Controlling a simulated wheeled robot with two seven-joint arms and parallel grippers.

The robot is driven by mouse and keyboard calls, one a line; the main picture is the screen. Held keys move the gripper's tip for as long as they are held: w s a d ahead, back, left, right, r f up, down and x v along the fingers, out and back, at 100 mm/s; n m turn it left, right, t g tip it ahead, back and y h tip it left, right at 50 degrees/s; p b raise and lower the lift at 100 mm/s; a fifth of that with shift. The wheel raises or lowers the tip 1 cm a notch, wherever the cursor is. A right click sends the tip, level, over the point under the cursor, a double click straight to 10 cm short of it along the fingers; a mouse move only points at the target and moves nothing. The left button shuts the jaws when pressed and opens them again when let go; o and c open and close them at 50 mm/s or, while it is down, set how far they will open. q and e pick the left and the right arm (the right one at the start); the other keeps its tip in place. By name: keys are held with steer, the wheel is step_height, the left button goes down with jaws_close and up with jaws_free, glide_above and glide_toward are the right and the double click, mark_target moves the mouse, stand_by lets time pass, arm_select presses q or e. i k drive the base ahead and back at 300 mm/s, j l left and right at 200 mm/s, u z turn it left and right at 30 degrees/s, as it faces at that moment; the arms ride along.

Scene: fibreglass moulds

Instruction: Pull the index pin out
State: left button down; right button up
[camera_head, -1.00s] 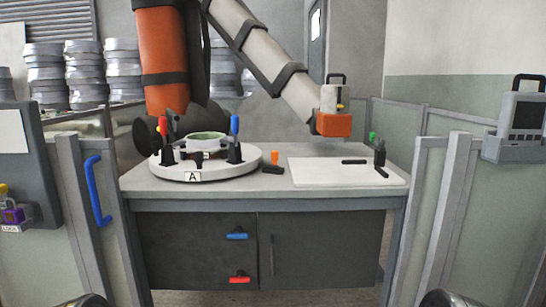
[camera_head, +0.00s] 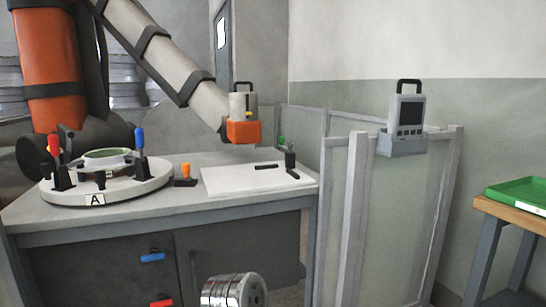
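A small upright orange knob on a black base (camera_head: 185,174) stands on the grey workbench, just right of the round white turntable (camera_head: 140,190). It looks like the index pin, but I cannot be sure at this size. The turntable bears an "A" label, a pale green-topped ring mould (camera_head: 107,157), and black clamps with a red handle (camera_head: 54,146) and a blue handle (camera_head: 139,139). Neither of my grippers is in view. A silver cylindrical part of my own arm shows at the bottom edge, well in front of the bench.
A big orange and grey robot arm (camera_head: 190,90) reaches over the workbench (camera_head: 230,205). A white board (camera_head: 235,182) lies on the bench. Fence panels (camera_head: 395,210) with a teach pendant (camera_head: 408,115) stand right of it. A green tray (camera_head: 520,192) sits on a wooden table far right.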

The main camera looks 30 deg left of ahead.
mark_target(186, 166)
steer(key=j+z, duration=0.15)
steer(key=z, duration=0.25)
steer(key=k+j, duration=0.1)
steer(key=j, duration=0.55)
steer(key=k+j, duration=0.1)
steer(key=j, duration=0.55)
steer(key=k+j, duration=0.1)
steer(key=j, duration=0.55)
